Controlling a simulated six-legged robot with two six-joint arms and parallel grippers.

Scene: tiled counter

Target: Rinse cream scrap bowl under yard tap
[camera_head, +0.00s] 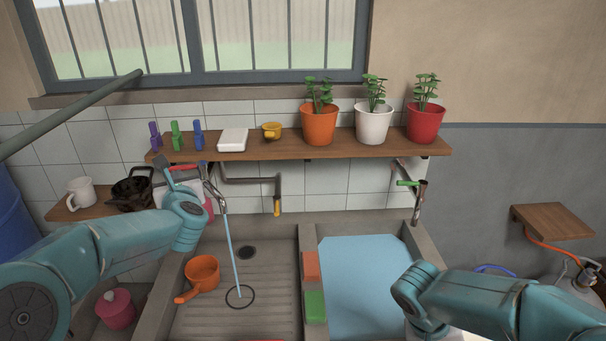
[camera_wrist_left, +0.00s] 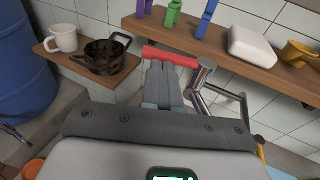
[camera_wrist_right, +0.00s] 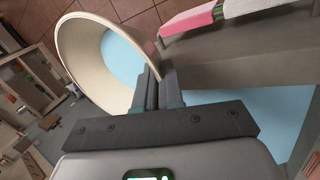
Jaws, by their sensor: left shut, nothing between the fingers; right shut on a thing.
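The tap (camera_head: 213,190) over the left basin has a red lever, and a thin stream of water (camera_head: 232,250) falls from it to the basin floor. My left gripper (camera_head: 168,168) is shut and empty at the red lever (camera_wrist_left: 172,57); I cannot tell if it touches. The cream bowl (camera_wrist_right: 72,62) is tilted in the right wrist view, with light blue showing inside its rim. My right gripper (camera_wrist_right: 157,75) is shut on the bowl's rim. In the head view my right arm hides most of the bowl.
The left basin holds an orange dipper (camera_head: 203,270); the right basin (camera_head: 360,270) holds blue water. An orange and a green block (camera_head: 315,306) sit on the divider. A second tap (camera_head: 420,200) has a green lever. A shelf (camera_head: 250,147) with pots runs above.

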